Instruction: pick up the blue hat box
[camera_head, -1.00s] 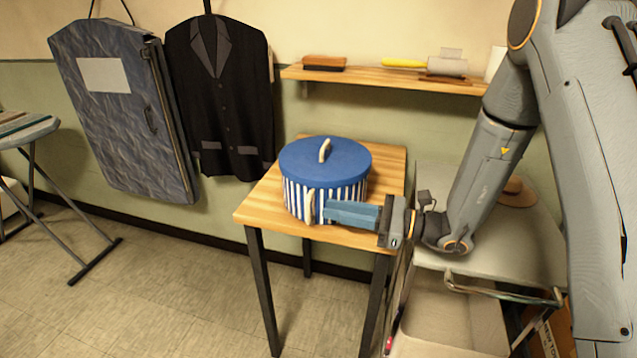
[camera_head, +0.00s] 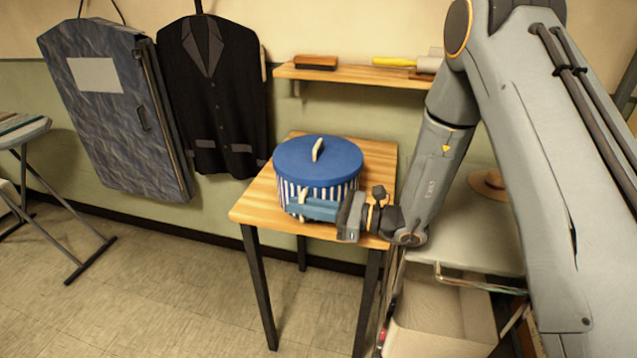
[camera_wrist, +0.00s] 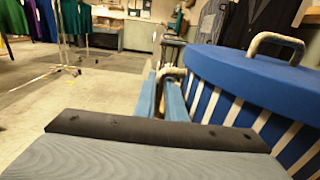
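The blue hat box (camera_head: 318,162) stands upright on a small wooden table. It has a plain blue lid with a cream top handle, blue and white striped sides and a cream side handle (camera_head: 303,197). My gripper (camera_head: 300,207) is low at the box's front side, level with the side handle. In the wrist view the box (camera_wrist: 265,90) fills the right side. My two blue fingers (camera_wrist: 163,95) show apart there with a narrow gap, and the cream side handle (camera_wrist: 171,74) reaches between their tips. Whether they touch it is hard to see.
The wooden table (camera_head: 253,208) has bare room left of the box. A garment bag (camera_head: 118,115) and a dark jacket (camera_head: 212,100) hang at the left.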

